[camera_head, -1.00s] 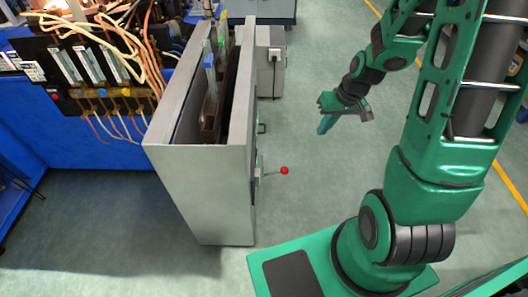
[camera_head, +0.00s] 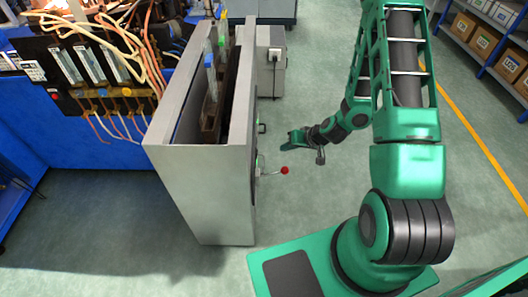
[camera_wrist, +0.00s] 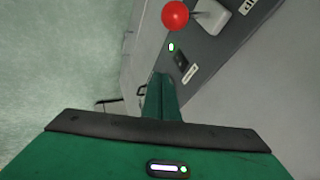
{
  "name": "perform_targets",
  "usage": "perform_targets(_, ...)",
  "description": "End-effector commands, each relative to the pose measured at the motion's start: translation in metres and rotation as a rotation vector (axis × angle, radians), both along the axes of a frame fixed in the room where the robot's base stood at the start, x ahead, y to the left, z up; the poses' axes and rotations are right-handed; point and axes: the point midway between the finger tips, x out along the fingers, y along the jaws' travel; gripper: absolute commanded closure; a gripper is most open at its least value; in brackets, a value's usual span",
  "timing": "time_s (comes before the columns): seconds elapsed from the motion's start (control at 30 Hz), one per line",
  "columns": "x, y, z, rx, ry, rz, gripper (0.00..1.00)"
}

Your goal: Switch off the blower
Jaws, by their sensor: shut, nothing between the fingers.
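A grey metal cabinet (camera_head: 205,190) stands left of my arm in the head view. A lever with a red ball (camera_head: 285,170) sticks out from its right side. In the wrist view the dark panel shows this red ball (camera_wrist: 175,16), a lit green lamp (camera_wrist: 171,47), a small black switch (camera_wrist: 181,60) and white labels. I cannot read which control is the blower's. My gripper (camera_head: 291,138) is shut and empty, pointing left at the cabinet's side. In the wrist view its fingertips (camera_wrist: 162,76) appear just below the black switch; contact cannot be told.
A blue bench with wiring and a dark electrical panel (camera_head: 80,70) is at the left. A smaller grey box (camera_head: 272,60) stands behind the cabinet. Shelves with cardboard boxes (camera_head: 485,40) are at the upper right.

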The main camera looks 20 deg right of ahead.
Motion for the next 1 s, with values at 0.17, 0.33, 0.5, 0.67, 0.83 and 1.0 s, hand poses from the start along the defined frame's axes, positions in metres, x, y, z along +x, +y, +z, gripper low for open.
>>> perform_targets(0.17, 0.000, 0.000, 0.000, 0.000, 0.000, 0.000, 1.00)
perform_targets(0.33, 0.003, 0.002, -0.004, 0.000, 0.001, 0.001, 1.00)
perform_targets(0.5, 0.014, 0.010, -0.021, 0.000, 0.002, 0.003, 1.00)
perform_targets(0.67, 0.029, 0.020, -0.045, 0.000, 0.002, 0.003, 1.00)
perform_targets(0.83, 0.046, 0.031, -0.069, 0.000, 0.001, 0.005, 1.00)
perform_targets(1.0, 0.058, 0.050, -0.075, 0.000, -0.002, 0.006, 1.00)
